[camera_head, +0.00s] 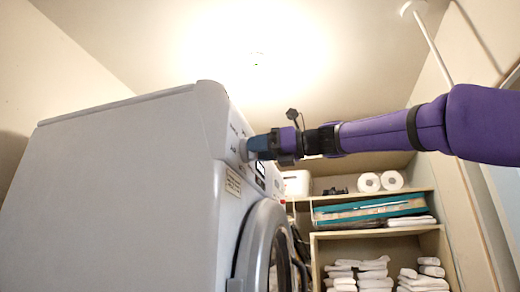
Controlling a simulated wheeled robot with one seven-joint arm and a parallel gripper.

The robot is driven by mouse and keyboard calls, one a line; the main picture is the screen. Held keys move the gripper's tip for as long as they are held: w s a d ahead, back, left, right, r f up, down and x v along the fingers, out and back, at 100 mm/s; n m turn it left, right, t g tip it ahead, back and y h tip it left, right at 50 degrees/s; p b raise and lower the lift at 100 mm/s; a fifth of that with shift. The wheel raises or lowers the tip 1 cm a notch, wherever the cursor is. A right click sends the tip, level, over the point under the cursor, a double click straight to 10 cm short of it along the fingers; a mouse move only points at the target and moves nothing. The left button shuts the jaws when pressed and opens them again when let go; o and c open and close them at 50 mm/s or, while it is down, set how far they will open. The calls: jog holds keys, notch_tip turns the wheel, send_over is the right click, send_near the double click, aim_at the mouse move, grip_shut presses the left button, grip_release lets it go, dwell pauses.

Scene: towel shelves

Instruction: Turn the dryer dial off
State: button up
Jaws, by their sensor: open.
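The dryer (130,190) is a large white-grey machine on the left, seen from low at its side. Its front panel faces right, with a dark display (260,169) and the round door (262,250) below. The dial (245,150) shows only as a small rounded edge at the panel's upper part. The dial's pointer is hidden.
Behind my arm stands a shelf unit (375,236) with folded white towels (362,273), paper rolls (381,181) and a teal-edged box (369,209). A pale pole (431,42) runs along the right wall. The space between dryer and right wall is open above the shelves.

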grip_shut()
